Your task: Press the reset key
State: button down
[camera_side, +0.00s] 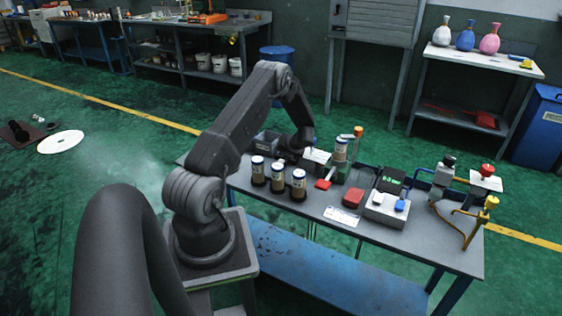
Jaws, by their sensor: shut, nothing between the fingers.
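A light grey key box (383,214) stands on the workbench right of centre, with a white key (378,197) and a blue key (400,206) on its top. I cannot read any label that tells which one is the reset key. A dark display (391,180) with green digits stands just behind the box. My gripper (288,157) is shut and empty, low over the back left part of the bench. It is well to the left of the keys and apart from them. Its fingertips are small and partly hidden by my arm.
Several dark canisters with white lids (278,178) stand at the bench's front left. A film tower (340,150) with an orange top stands behind. Pipes with red and yellow knobs (487,170) rise at the right end.

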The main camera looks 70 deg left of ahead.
aim_at(283, 160)
jog(key=shift+f, duration=0.15)
dwell(0.5)
jog(key=shift+f, duration=0.3)
jog(key=shift+f, duration=0.45)
dwell(0.7)
dwell(0.3)
jog(key=shift+r, duration=0.85)
jog(key=shift+r, duration=2.55)
